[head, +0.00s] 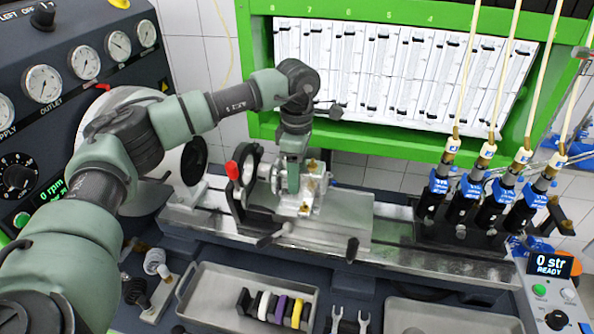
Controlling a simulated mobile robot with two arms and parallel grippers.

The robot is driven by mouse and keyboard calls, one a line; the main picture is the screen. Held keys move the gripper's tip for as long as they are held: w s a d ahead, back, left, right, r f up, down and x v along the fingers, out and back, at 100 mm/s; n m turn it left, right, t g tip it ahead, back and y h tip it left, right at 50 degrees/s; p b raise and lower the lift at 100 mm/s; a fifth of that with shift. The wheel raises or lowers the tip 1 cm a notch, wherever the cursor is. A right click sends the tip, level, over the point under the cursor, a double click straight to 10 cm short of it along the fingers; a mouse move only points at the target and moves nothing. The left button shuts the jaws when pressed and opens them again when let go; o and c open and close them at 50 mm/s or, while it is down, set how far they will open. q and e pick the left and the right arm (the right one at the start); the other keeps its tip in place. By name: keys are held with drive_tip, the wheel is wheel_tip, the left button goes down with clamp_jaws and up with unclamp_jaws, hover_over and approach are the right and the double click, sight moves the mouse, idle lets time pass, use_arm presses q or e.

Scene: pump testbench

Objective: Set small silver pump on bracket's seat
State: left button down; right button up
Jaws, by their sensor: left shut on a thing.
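My left gripper (293,178) reaches down over the middle of the bench and is shut on the small silver pump (314,190). The pump is a shiny block with brass fittings, and the gripper hides part of it. The black bracket (236,204), with a ring-shaped upper part and a red-tipped lever, stands just left of the pump. The pump is at or just in front of the bracket's seat; I cannot tell whether it touches it. My right gripper is not in view.
A metal bench bed (395,232) runs across the middle. Several black injectors with blue connectors (440,185) stand at the right. A grey tray (215,285) with coloured rings lies in front. A gauge panel (60,95) stands left, and a green-framed rack (390,140) behind.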

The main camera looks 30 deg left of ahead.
use_arm(q)
drive_tip(key=shift+r, duration=0.1)
drive_tip(key=c, duration=0.5)
unclamp_jaws()
drive_tip(key=shift+r+b, duration=0.35)
drive_tip(key=shift+r, duration=0.1)
wheel_tip(320, 180, up, 10)
drive_tip(key=b, duration=0.3)
drive_tip(key=shift+d+f, duration=0.1)
drive_tip(key=shift+f, duration=0.1)
drive_tip(key=shift+r, duration=0.75)
